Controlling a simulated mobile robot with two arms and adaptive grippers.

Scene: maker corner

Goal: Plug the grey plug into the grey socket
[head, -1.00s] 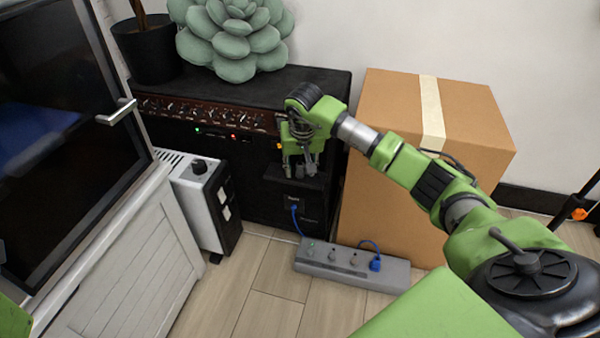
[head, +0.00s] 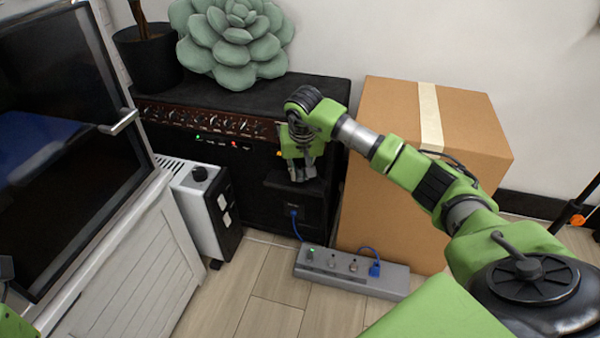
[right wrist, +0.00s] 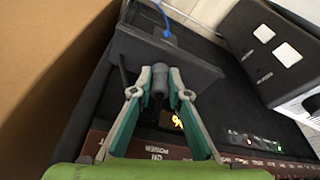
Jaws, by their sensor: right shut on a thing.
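My right gripper (head: 302,178) reaches down from the right to a black box (head: 284,207) at the front of the amplifier. Its fingers are shut on a small grey plug (right wrist: 158,80), clearest between the fingertips in the right wrist view. The plug is over or against the dark face of the box; I cannot tell whether they touch. A grey power strip (head: 335,279) with round fittings on top lies on the floor below. I cannot make out a separate grey socket; the gripper and plug may hide it. My left gripper is not clearly seen.
A blue plug (head: 375,269) sits in the strip's right end. A blue cable (head: 296,226) hangs from the black box. A cardboard box (head: 395,215) stands close on the right, a white heater (head: 198,205) on the left. The amplifier (head: 200,150) carries a succulent (head: 236,45).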

